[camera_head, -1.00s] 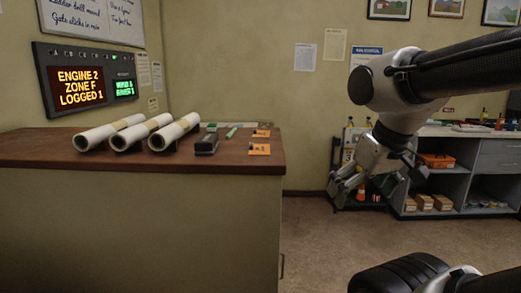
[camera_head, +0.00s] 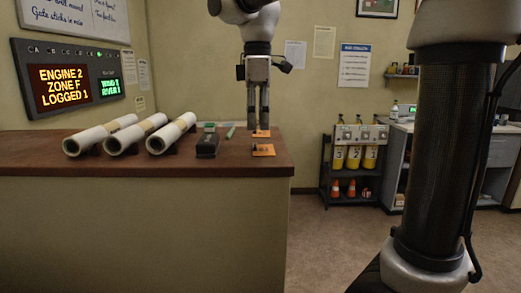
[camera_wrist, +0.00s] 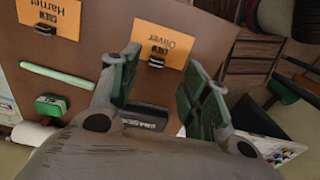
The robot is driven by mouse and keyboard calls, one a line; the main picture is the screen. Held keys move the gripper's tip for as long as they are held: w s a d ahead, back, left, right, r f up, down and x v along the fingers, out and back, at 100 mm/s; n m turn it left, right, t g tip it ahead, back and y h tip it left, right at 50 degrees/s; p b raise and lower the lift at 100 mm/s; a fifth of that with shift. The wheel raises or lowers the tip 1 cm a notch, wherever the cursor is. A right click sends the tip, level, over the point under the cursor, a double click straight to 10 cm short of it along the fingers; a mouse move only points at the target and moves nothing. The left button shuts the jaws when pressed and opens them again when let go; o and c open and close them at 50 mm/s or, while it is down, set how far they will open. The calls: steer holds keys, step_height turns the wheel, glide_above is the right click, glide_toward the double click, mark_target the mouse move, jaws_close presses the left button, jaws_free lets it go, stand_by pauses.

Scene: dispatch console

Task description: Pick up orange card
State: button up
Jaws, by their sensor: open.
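Two orange cards lie on the brown desk, each with a small black clip. The front card (camera_head: 264,154) and the back card (camera_head: 261,136) are near the desk's right end. In the wrist view the card reading "Oliver" (camera_wrist: 173,41) lies beyond the fingertips, roughly between them. The card reading "Harriet" (camera_wrist: 58,12) is at upper left, cut by the frame edge. My gripper (camera_head: 259,127) points down over the cards, its fingers apart and empty. In the wrist view my gripper (camera_wrist: 161,60) has green finger pads. Its height above the desk is hard to tell.
A dark stapler-like object (camera_head: 207,146), a green-topped box (camera_wrist: 66,106) and a pale green stick (camera_wrist: 57,75) lie left of the cards. Several rolled papers (camera_head: 122,138) fill the desk's left. A rack with yellow cylinders (camera_head: 354,157) stands right, beyond open floor.

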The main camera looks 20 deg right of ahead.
mark_target(255, 143)
steer(key=f, duration=0.5)
steer(key=shift+w+a+f, duration=0.25)
steer(key=shift+f, duration=0.15)
steer(key=shift+c, duration=0.2)
steer(key=c, duration=0.8)
